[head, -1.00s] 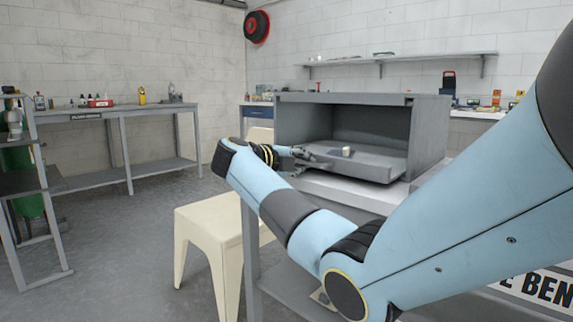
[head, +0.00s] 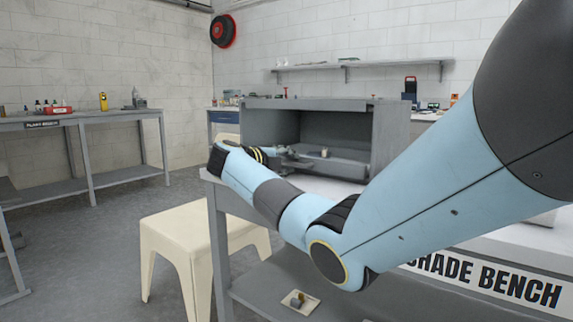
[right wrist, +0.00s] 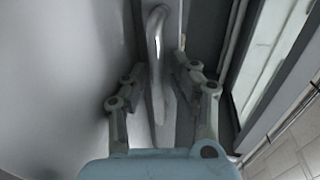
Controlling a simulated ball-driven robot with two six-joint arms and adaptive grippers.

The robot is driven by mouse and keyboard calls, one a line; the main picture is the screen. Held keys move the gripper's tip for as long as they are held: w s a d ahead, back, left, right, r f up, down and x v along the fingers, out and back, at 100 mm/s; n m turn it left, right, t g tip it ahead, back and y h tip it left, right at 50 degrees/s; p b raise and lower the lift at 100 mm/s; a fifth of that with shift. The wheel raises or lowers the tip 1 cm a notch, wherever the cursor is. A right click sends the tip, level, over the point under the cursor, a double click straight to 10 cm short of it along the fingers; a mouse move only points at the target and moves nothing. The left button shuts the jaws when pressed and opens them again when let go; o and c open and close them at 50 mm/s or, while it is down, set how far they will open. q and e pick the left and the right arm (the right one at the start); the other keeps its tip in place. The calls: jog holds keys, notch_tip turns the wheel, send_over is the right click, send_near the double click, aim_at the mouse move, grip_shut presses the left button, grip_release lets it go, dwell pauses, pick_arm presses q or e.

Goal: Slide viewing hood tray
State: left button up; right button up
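The viewing hood (head: 392,140) is a grey open-fronted box on the bench. Its grey tray (head: 342,168) lies in the bottom of the opening, with a small cream block (head: 324,153) on it. My right gripper (head: 293,158) is at the left front of the tray, small and partly merged with it in the head view. In the right wrist view, a curved grey handle (right wrist: 157,50) runs between the two fingers of my right gripper (right wrist: 160,78). Gaps show beside the handle, so the fingers look open around it. My left gripper is out of view.
A cream stool (head: 190,228) stands left of the bench. A small tray (head: 285,303) with items lies on the bench's lower shelf. A wall shelf (head: 365,64) is above the hood.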

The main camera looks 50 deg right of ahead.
jog(key=shift+a+f, duration=0.1)
jog(key=shift+a, duration=0.1)
jog(key=v, duration=0.7)
jog(key=shift+a, duration=0.3)
jog(key=shift+r, duration=0.3)
